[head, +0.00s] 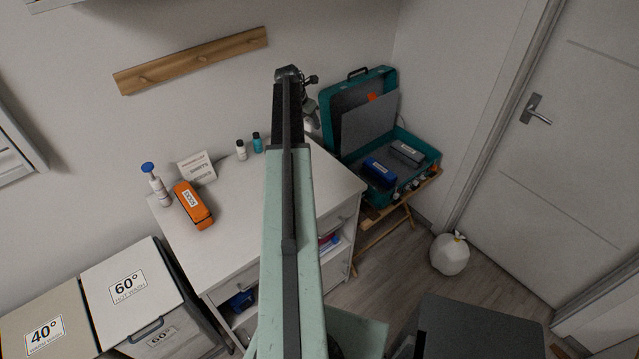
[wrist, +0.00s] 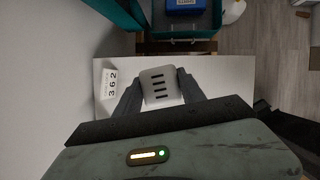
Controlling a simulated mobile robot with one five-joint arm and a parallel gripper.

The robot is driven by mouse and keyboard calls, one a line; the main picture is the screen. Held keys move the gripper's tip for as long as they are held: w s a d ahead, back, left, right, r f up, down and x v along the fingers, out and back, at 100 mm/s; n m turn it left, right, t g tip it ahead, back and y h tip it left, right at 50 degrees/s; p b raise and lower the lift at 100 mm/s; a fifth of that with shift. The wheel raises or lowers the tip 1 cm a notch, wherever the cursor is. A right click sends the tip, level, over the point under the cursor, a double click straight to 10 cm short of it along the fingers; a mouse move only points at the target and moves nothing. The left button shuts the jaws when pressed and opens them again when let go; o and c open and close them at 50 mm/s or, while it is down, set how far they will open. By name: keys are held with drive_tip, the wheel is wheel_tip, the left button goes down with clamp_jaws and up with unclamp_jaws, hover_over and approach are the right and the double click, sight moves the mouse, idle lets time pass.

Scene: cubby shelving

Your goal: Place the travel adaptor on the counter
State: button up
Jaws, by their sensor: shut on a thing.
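The travel adaptor (wrist: 160,88), a pale grey block with a row of dark slots, is between the two dark fingers of my gripper (wrist: 160,90) in the wrist view. The fingers press on its left and right sides. Behind it lies the white counter (wrist: 222,72); I cannot tell whether the adaptor touches it or is held above it. In the head view the counter (head: 240,195) is a white desk against the wall, and my arm reaches across it to the back. The adaptor is not clearly visible there.
On the counter are an orange case (head: 193,205), a pump bottle (head: 158,186), a sign card (head: 197,168) and two small bottles (head: 241,150). A numbered card (wrist: 111,86) lies left of my gripper. An open teal suitcase (head: 360,125) stands right of the counter. The counter's front middle is clear.

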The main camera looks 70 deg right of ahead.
drive_tip(key=s+a+f+m+b, duration=0.1)
drive_tip(key=s+a+f+b, duration=0.4)
drive_tip(key=s+a, duration=0.5)
drive_tip(key=s+a+f+m+b, duration=0.2)
drive_tip(key=s+a+f+b, duration=0.35)
drive_tip(key=s+a, duration=0.45)
drive_tip(key=b, duration=0.1)
hover_over(317, 180)
drive_tip(key=a, duration=0.2)
drive_tip(key=shift+s+f+g, duration=0.1)
drive_tip(key=shift+f+g, duration=0.3)
drive_tip(key=shift+f, duration=0.15)
drive_tip(key=f+b, duration=0.2)
drive_tip(key=b, duration=0.1)
drive_tip(key=w+f+b, duration=0.1)
drive_tip(key=f, duration=0.1)
drive_tip(key=shift+d, duration=0.25)
drive_tip(key=o, duration=1.4)
drive_tip(key=shift+r, duration=0.1)
drive_tip(key=shift+r, duration=0.25)
drive_tip(key=p+v, duration=1.1)
drive_tip(key=shift+r, duration=0.4)
